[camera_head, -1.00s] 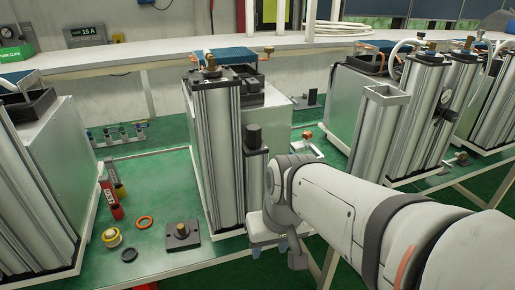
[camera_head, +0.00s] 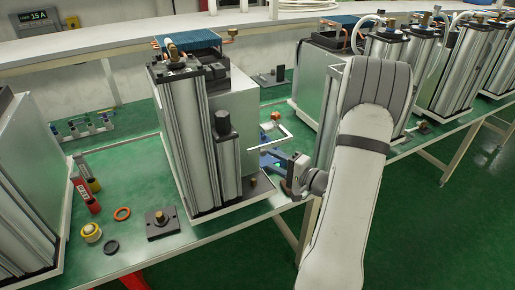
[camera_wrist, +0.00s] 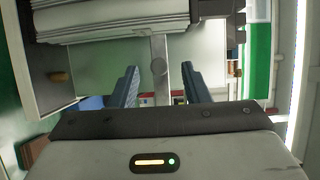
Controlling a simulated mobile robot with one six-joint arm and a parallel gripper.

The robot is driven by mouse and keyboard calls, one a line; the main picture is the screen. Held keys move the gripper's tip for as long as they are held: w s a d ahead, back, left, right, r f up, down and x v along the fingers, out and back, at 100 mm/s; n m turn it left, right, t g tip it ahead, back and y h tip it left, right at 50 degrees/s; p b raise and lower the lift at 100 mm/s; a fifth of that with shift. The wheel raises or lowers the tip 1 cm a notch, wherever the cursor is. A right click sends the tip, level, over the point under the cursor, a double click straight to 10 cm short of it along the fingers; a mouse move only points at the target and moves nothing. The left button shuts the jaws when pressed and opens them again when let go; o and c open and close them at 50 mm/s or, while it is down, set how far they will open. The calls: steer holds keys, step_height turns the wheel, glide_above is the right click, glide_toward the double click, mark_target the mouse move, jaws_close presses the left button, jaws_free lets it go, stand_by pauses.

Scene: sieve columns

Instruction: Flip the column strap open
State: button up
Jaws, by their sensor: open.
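The near silver column (camera_head: 180,140) stands upright in front of a grey box, with a shorter column (camera_head: 225,155) at its right. In the wrist view a ribbed silver column (camera_wrist: 110,22) lies across the top. A narrow grey bar (camera_wrist: 159,62), possibly the strap, hangs from it between my fingers; I cannot tell whether they touch. My gripper (camera_head: 270,158) is right of the short column, its blue fingers pointing towards the unit. In the wrist view my gripper (camera_wrist: 160,88) is open, its two blue fingers apart.
A white bracket (camera_head: 293,133) with an orange-topped fitting (camera_head: 276,117) sits close behind my gripper. More columns (camera_head: 440,75) stand at the right. A red tube (camera_head: 85,193), an orange ring (camera_head: 122,213) and a black block (camera_head: 161,224) lie on the green bench.

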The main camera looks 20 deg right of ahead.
mark_target(264, 154)
steer(key=shift+w+d+f+t, duration=0.1)
steer(key=shift+w+d+t, duration=0.1)
steer(key=shift+d+t, duration=0.15)
steer(key=p+x, duration=0.3)
steer(key=x, duration=0.4)
steer(key=shift+w+f, duration=0.15)
steer(key=shift+w, duration=0.1)
steer(key=shift+c, duration=0.5)
jaws_close()
